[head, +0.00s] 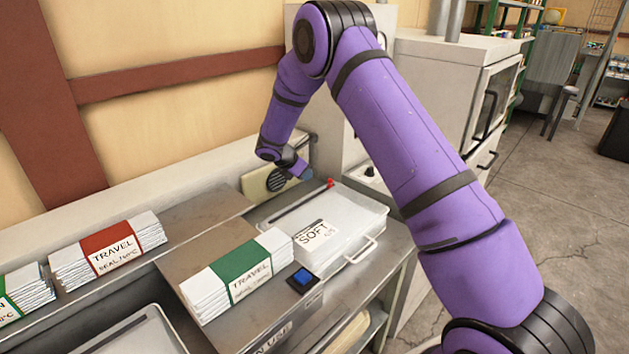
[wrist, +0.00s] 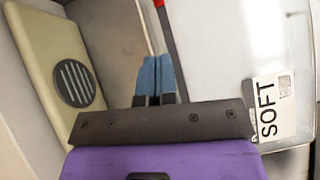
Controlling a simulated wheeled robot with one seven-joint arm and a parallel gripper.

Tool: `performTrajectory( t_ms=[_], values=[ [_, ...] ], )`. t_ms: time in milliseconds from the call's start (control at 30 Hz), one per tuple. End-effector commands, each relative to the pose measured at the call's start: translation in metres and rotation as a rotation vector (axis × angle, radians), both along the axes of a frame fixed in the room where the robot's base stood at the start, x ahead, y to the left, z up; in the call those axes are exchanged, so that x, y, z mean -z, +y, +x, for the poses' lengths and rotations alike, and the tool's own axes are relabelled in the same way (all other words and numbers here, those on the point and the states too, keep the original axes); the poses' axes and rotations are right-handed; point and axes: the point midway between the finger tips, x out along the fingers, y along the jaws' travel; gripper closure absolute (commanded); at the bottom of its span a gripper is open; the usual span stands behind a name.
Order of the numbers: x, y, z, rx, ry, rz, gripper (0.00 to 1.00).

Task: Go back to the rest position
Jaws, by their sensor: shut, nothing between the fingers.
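My gripper (wrist: 158,80) is shut and empty, its blue fingertips together in the wrist view. In the head view my purple arm reaches over from the right and bends down, and the gripper (head: 305,174) is near the back of the bench. It is beside a cream box with a round dark grille (head: 258,185), which also shows at the left of the wrist view (wrist: 50,45). A thin rod with a red end (head: 329,183) lies close to the fingertips. A clear-lidded bin labelled SOFT (head: 345,222) is just in front of the gripper.
A red-banded TRAVEL stack (head: 108,250) and another stack (head: 22,293) stand at left. A white oven-like cabinet (head: 440,95) is behind my arm. Open floor lies at right.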

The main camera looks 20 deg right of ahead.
Motion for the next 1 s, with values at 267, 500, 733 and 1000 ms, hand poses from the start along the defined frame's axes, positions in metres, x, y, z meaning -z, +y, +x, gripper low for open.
performTrajectory(
  t_ms=[267, 500, 733, 1000],
  values=[
    [-0.027, 0.022, -0.005, 0.001, 0.001, -0.001, 1.0],
    [-0.034, 0.025, -0.007, 0.005, -0.004, 0.002, 1.0],
    [-0.086, 0.018, -0.03, 0.12, -0.091, 0.067, 1.0],
    [-0.175, 0.008, -0.089, 0.357, -0.253, 0.203, 1.0]
  ],
)
